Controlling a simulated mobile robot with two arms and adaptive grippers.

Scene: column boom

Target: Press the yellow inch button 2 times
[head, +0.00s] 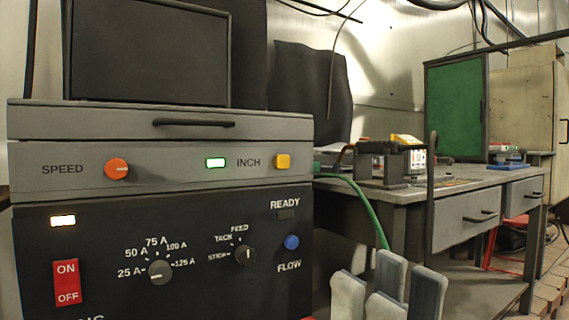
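My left gripper is not in view.
An orange speed knob (116,169) is on the same panel. Below are a red ON/OFF switch (67,283), two dials and a blue flow button (292,242). A green cable (369,205) hangs behind my gripper. A workbench (405,193) stands to the right.

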